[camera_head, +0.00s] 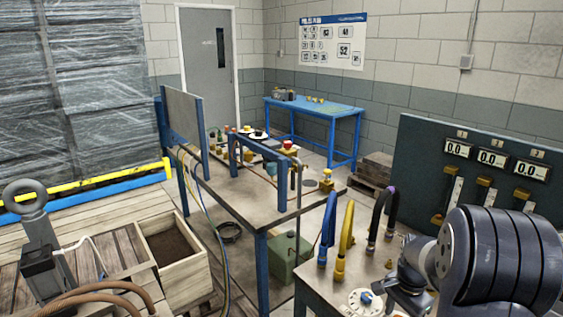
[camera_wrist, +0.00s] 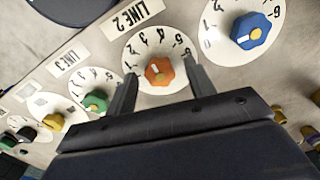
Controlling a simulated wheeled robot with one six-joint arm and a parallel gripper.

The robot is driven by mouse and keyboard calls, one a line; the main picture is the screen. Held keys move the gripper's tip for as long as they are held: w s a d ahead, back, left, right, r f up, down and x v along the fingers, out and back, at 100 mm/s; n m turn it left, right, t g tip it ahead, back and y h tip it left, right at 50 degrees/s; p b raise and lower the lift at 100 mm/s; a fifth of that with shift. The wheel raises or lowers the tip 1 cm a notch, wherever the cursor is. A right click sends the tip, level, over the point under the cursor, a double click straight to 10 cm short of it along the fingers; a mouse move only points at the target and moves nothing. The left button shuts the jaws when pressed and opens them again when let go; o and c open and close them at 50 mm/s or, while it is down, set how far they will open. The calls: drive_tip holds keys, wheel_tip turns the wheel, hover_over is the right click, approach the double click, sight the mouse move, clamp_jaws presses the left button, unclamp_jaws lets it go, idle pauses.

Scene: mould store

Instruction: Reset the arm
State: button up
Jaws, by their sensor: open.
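My gripper (camera_wrist: 160,72) is open. In the wrist view its two dark fingers stand on either side of an orange knob (camera_wrist: 159,71) on a white numbered dial (camera_wrist: 137,48), with a gap around the knob. I cannot tell how high the fingers are above the panel. A "LINE 2" label (camera_wrist: 133,18) is beside that dial. In the head view my dark arm (camera_head: 500,262) reaches over the bench at the lower right; its fingertips are hidden or unclear there.
A blue knob (camera_wrist: 247,31), green knob (camera_wrist: 95,102) and yellow knob (camera_wrist: 53,121) flank the gripper. Coloured looped hoses (camera_head: 345,243) stand on the bench (camera_head: 312,292) beside my arm. A gauge panel (camera_head: 420,150) rises behind. A worktable (camera_head: 235,205) stands further left.

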drive_tip(key=n, duration=1.4)
drive_tip(key=shift+n+b, duration=0.3)
drive_tip(key=shift+n, duration=0.1)
drive_tip(key=shift+r, duration=1.35)
